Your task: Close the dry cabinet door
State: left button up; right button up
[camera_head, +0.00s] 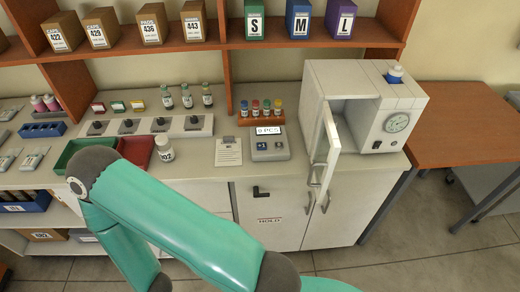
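The dry cabinet (350,77) appears to be the white box with a round dial on its front, standing at the right end of the counter. Its door (325,150) is open, swung out towards me on the left side of the opening. A handle shows on the door's lower part. The dim inside (356,118) is partly visible. Neither gripper is in view. One of my teal arms crosses the lower left and bottom of the view, apart from the door in the picture; its gripper end is not seen.
Left of the door stand a scale (269,149) reading "0 PCS", a rack of capped vials (262,117) and a note stand (228,152). A white bottle (164,148) stands by a red tray (136,149). A brown table (460,125) is at right. Boxes line the shelf above.

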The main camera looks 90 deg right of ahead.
aim_at(326, 119)
jog(key=z, duration=0.2)
jog(key=i, duration=0.25)
jog(key=z, duration=3.5)
jog(key=i, duration=0.5)
jog(key=u, duration=0.55)
